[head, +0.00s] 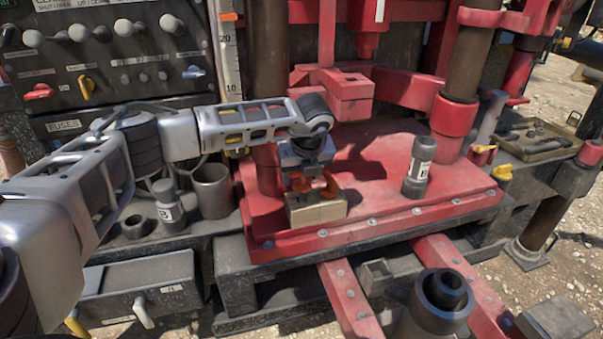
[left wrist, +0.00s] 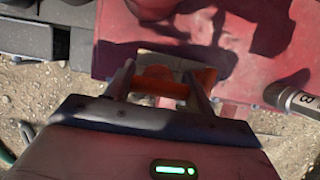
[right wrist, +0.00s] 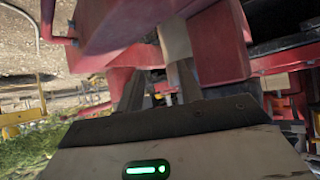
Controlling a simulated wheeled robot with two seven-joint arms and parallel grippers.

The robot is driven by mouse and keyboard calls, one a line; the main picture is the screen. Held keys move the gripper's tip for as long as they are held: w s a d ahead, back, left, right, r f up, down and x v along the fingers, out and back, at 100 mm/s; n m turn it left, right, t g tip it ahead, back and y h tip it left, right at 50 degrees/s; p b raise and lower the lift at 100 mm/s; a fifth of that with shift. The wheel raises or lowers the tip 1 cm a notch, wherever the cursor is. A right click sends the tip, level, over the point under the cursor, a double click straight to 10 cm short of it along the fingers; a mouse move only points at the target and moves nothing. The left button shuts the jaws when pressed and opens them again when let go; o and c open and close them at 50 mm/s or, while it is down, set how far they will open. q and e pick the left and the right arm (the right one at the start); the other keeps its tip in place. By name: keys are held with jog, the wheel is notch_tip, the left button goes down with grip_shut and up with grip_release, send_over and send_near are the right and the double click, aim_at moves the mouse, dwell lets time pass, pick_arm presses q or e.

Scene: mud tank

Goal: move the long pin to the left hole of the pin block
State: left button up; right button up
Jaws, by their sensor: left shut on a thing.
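A beige pin block (head: 316,210) sits at the front of the red deck in the head view, with orange pieces on its top. My left gripper (head: 308,172) is above the block, pointing down. In the left wrist view my left gripper (left wrist: 160,74) is shut on an orange piece (left wrist: 165,86), which I take as the head of the long pin. The pin's shaft and the block's holes are hidden, so I cannot tell how deep the pin is. My right gripper (right wrist: 158,72) shows only in the right wrist view, with its fingers apart and nothing clearly between them.
A grey labelled cylinder (head: 420,166) stands on the deck (head: 390,215) to the right. Another labelled cylinder (head: 168,206) and a dark cup (head: 212,190) stand at left. A red clamp part (head: 345,92) is behind my left gripper. Red machine parts (right wrist: 120,25) are close to my right gripper.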

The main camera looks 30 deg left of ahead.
pick_arm(q)
jog(key=shift+f+b, duration=0.7)
dwell(0.6)
jog(key=o, duration=1.1)
jog(key=b+v, duration=0.1)
jog(key=v, duration=1.5)
jog(key=shift+s+b, duration=0.1)
jog(key=shift+b, duration=0.3)
jog(key=shift+f, duration=0.1)
